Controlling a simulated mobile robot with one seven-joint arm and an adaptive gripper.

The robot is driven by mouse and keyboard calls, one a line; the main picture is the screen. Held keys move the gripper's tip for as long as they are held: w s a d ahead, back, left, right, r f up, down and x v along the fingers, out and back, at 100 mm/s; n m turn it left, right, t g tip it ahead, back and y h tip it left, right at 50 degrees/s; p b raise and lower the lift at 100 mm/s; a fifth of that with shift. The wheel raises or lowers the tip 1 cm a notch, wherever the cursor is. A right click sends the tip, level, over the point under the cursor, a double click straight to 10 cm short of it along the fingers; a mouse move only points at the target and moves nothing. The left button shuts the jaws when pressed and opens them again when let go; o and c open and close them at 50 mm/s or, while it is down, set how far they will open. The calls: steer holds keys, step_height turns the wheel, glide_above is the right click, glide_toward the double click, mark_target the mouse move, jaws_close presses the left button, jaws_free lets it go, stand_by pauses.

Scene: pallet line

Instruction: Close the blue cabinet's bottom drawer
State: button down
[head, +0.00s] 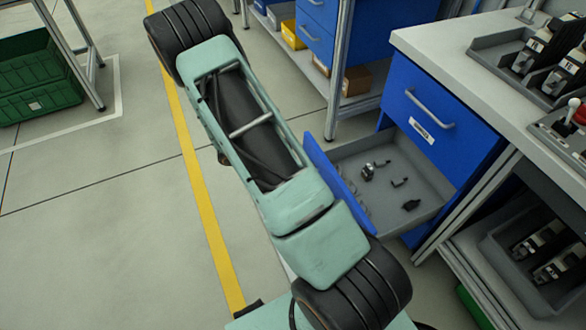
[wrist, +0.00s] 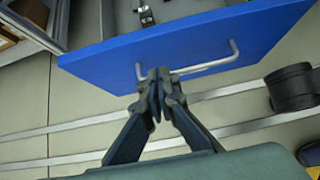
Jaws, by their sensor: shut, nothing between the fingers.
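The blue cabinet (head: 437,106) stands under the workbench at the right of the head view. Its bottom drawer (head: 432,172) is pulled out, with small dark metal parts lying in its grey tray. In the wrist view the drawer's blue front (wrist: 255,30) has a silver bar handle (wrist: 205,67). My gripper (wrist: 157,76) is shut and empty, with its fingertips at the left end of the handle. I cannot tell whether they touch the handle or front. In the head view my arm hides part of the drawer front, and the gripper does not show.
The cabinet's upper drawer (head: 420,129) is closed and has a handle and a label. A grey workbench (head: 432,42) with trays of parts is above it. A metal-framed shelf (head: 336,75) stands behind. The floor left of my arm is clear, with green crates (head: 38,78) farther left.

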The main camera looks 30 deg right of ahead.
mark_target(326, 169)
steer(key=d, duration=0.1)
steer(key=d+f, duration=0.1)
steer(key=d, duration=0.1)
steer(key=d+f, duration=0.1)
steer(key=d, duration=0.1)
steer(key=shift+s+b, duration=0.1)
steer(key=shift+b, duration=0.3)
steer(key=shift+d+r, duration=0.1)
steer(key=shift+d, duration=0.3)
steer(key=s+d+b, duration=0.1)
steer(key=d, duration=2.7)
steer(key=shift+s+d+b, duration=0.25)
steer(key=shift+s+b, duration=0.05)
steer(key=shift+b, duration=0.05)
